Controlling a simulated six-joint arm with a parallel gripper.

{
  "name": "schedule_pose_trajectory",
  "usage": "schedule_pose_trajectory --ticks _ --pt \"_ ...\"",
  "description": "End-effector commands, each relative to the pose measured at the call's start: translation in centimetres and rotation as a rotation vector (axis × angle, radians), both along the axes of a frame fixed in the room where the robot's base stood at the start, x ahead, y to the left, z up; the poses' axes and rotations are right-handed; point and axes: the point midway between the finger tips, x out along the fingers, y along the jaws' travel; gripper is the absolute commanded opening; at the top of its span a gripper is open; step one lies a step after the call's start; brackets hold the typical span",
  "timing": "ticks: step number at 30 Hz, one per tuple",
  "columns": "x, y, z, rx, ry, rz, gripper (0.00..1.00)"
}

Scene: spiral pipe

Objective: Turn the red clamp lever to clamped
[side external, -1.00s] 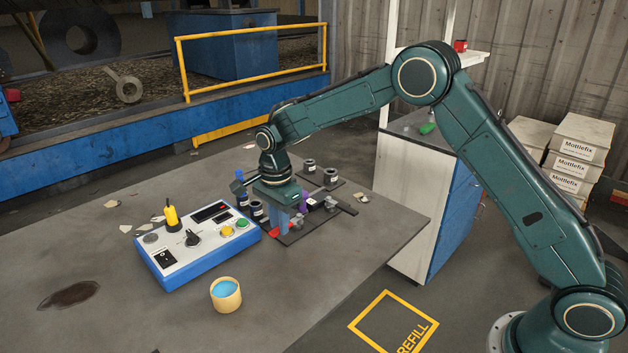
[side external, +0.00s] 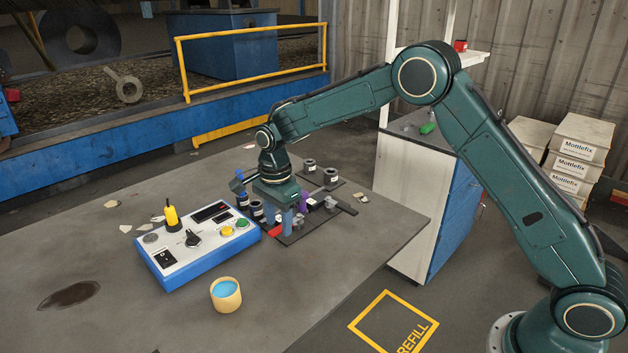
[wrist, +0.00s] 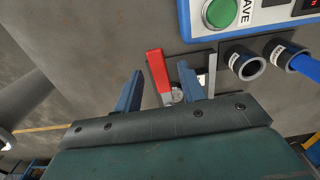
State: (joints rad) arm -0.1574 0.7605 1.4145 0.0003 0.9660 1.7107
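The red clamp lever (wrist: 157,71) shows in the wrist view between the two blue fingers of my gripper (wrist: 160,69), with a gap on each side. My gripper is open, and its fingers look apart from the lever. In the side external view the red lever (side external: 276,231) peeks out beside the near finger of my gripper (side external: 295,217), low over a dark plate. The fingers hide part of the lever there. The metal clamp body (wrist: 177,95) below the lever is partly hidden by the fingers and wrist.
The blue and white control box (side external: 200,250) stands close left of my gripper. Several dark cylinders (side external: 256,209) stand around it. A yellow cup with blue contents (side external: 226,295) is on the table in front. The left part of the grey table (side external: 110,290) is mostly clear.

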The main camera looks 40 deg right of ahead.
Motion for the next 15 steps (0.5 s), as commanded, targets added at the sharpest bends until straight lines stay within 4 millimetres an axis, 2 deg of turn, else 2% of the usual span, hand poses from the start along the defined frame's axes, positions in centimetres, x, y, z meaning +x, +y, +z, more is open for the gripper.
schedule_pose_trajectory --ticks 8,15 --pt "0.0 0.0 2.5 0.001 -0.003 0.0 0.4" --pt "0.1 0.0 6.3 0.001 -0.005 0.0 0.4"
